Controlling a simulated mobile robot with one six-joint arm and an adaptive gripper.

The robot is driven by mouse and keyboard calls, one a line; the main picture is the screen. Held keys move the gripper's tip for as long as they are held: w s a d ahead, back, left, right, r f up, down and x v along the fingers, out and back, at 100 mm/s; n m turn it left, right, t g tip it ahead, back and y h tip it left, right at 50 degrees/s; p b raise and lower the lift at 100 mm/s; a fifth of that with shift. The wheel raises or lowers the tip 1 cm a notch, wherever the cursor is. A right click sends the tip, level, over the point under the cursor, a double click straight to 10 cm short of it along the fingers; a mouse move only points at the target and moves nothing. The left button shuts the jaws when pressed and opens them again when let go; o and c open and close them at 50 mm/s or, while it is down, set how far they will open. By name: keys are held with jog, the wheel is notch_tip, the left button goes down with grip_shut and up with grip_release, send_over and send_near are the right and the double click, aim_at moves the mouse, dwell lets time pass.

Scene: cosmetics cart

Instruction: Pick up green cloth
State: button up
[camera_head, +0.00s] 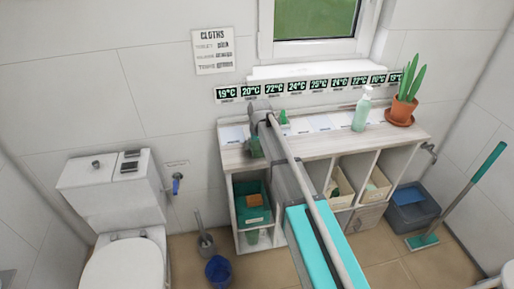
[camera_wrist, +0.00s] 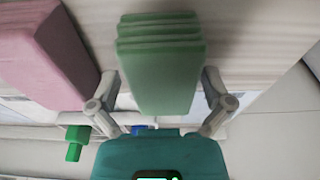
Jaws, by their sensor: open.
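A folded green cloth (camera_wrist: 160,65), layered like a small stack, fills the top middle of the wrist view. My gripper (camera_wrist: 161,85) is open, with one finger on each side of the green cloth. A small gap seems to show at each finger, and I cannot tell if either touches it. In the head view, my arm reaches over the shelf top and hides most of the gripper and the cloth.
A folded pink cloth (camera_wrist: 45,50) lies close left of the green one. On the wooden shelf unit (camera_head: 345,143) stand a green pump bottle (camera_head: 362,110) and a potted plant (camera_head: 401,110). The wall with temperature signs (camera_head: 297,86) rises behind. A toilet (camera_head: 120,225) stands left.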

aim_at(257, 142)
dwell(0.4)
jog(key=c, duration=1)
jog(key=shift+o, duration=0.2)
jog(key=shift+r, duration=0.15)
notch_tip(257, 142, up, 3)
jog(key=p, duration=0.3)
jog(key=s+d+r+p, duration=0.4)
jog(key=s+r+p, duration=0.6)
jog(key=s, duration=0.3)
jog(key=shift+s, duration=0.25)
